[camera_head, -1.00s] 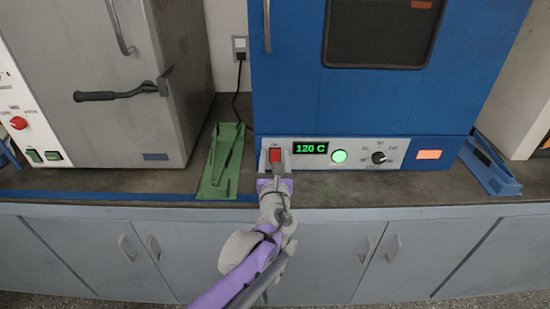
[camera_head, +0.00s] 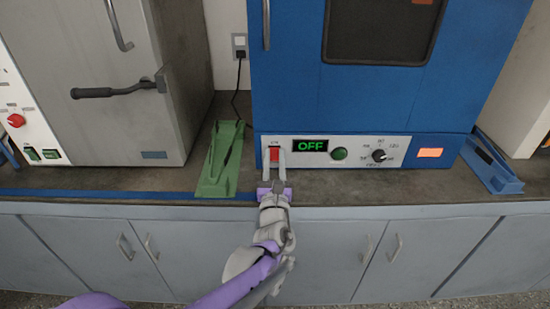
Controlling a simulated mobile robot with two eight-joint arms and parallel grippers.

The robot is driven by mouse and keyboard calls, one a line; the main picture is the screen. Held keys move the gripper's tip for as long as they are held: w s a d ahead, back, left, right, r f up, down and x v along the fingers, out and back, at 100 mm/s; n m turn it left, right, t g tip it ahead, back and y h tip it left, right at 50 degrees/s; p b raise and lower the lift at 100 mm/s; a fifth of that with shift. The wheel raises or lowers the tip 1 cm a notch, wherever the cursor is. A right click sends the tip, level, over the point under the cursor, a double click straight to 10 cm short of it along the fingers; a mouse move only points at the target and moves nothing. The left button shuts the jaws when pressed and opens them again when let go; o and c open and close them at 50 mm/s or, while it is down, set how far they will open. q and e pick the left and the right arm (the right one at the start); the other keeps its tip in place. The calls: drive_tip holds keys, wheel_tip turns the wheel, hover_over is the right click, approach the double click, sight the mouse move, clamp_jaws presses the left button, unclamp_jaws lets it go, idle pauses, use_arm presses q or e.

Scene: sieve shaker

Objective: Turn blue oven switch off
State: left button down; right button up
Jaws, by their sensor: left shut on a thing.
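The blue oven (camera_head: 290,100) stands on the counter at the centre right. On its white control panel sits a red switch (camera_head: 275,154) at the left end, beside a display (camera_head: 310,146) that reads OFF. A green button (camera_head: 339,154), now dark, and a black dial (camera_head: 379,156) are to the right. My left gripper (camera_head: 274,160) reaches up from below, with a finger on either side of the red switch, and is shut on it. The fingers partly cover the switch's surround. My right gripper is not in view.
A grey oven (camera_head: 105,125) with a black handle (camera_head: 92,93) stands to the left. A green holder (camera_head: 212,185) lies on the counter close to my gripper's left. A blue holder (camera_head: 495,178) lies to the right. Grey cabinets (camera_head: 320,250) fill the front.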

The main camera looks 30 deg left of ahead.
use_arm(q)
drive_tip(key=shift+f+t, duration=0.1)
drive_tip(key=shift+t, duration=0.2)
drive_tip(key=c, duration=0.6)
unclamp_jaws()
drive_tip(key=shift+s, duration=0.1)
drive_tip(key=v, duration=1)
drive_tip(key=shift+s+d+p, duration=0.2)
drive_tip(key=shift+s+p, duration=0.05)
drive_tip(key=shift+p, duration=0.1)
drive_tip(key=shift+f, duration=0.2)
